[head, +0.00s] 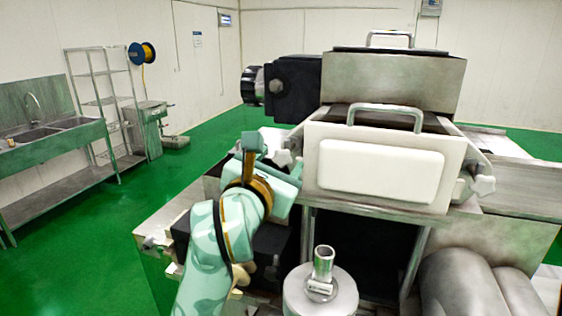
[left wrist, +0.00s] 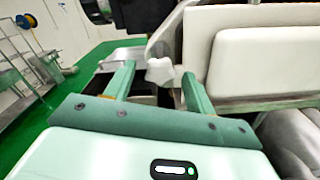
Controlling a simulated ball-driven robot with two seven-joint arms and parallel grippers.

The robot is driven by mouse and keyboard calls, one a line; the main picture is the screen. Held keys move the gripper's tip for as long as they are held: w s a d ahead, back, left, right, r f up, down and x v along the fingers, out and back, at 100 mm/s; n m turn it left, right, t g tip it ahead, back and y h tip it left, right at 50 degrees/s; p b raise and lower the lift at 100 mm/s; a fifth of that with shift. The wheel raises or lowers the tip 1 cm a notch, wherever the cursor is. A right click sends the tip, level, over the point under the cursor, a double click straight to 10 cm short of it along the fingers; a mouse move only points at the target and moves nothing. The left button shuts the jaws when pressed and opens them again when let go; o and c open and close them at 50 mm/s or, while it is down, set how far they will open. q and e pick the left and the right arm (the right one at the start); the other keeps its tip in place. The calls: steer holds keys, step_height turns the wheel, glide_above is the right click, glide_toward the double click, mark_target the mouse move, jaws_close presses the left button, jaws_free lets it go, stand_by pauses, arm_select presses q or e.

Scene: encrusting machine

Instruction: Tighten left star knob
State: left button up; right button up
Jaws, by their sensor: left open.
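The left star knob (head: 283,158) is white and sits at the left side of the machine's white front panel, partly hidden by my left gripper (head: 287,168) in the head view. In the left wrist view the star knob (left wrist: 160,72) shows between the two green fingers of my left gripper (left wrist: 159,76), close to their tips. The fingers are apart, one on each side of the knob. I cannot tell whether either finger touches it. A second white star knob (head: 483,186) is at the right side of the panel. My right gripper is not in view.
The white front panel (head: 380,170) with a metal handle (head: 385,108) stands just right of my left gripper. A black motor block (head: 292,88) is above. A sink bench (head: 55,145) and metal rack (head: 105,100) stand far left, with open green floor between.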

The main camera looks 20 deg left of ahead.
arm_select(q)
steer(key=shift+c, duration=0.6)
steer(key=c, duration=0.9)
steer(key=shift+o, duration=0.2)
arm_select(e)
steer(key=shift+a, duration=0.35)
